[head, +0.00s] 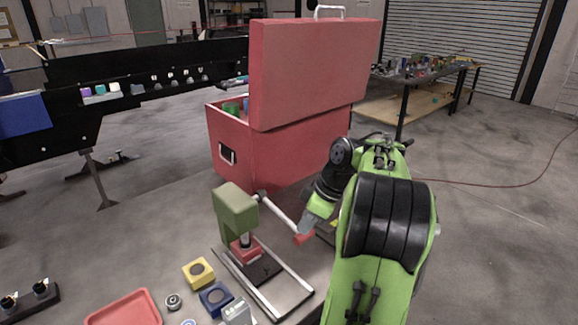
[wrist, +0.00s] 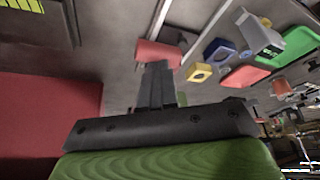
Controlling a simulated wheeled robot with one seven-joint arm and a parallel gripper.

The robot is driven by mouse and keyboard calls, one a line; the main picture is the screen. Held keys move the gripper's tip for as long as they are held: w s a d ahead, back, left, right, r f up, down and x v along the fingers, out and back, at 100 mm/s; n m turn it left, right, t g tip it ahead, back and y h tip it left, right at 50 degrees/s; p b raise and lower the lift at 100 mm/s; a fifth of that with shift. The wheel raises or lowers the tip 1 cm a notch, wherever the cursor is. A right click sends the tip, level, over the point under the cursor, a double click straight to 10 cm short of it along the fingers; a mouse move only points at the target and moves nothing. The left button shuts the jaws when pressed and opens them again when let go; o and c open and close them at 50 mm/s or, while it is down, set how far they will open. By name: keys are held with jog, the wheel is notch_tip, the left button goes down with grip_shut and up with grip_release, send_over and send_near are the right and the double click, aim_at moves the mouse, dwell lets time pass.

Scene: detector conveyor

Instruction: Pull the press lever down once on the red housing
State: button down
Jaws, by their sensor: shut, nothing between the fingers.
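The green press (head: 236,212) stands on the bench, with a red housing (head: 243,249) under its ram on the dark base plate. The press lever (head: 277,212) is a pale rod that slopes down to the right and ends in a red grip (head: 304,238). My gripper (head: 309,226) is shut and empty, just above and beside the red grip. In the wrist view, the shut fingers (wrist: 157,68) point at the red grip (wrist: 158,53) and overlap it. I cannot tell whether they touch it.
A large red chest (head: 240,155) with its lid raised stands behind the press. A yellow block (head: 198,271), a blue block (head: 215,298), a grey device (head: 237,313) and a red tray (head: 125,310) lie in front. A black conveyor (head: 140,105) runs along the back left.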

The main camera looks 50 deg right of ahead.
jog(key=shift+f, duration=0.4)
dwell(0.7)
notch_tip(320, 180, up, 5)
jog(key=p, duration=0.4)
jog(key=w+r+p, duration=0.3)
jog(key=r+p, duration=0.5)
jog(key=w+r+p, duration=0.3)
jog(key=r+p, duration=0.5)
jog(key=shift+d+p, duration=0.35)
dwell(0.3)
jog(key=shift+r, duration=0.1)
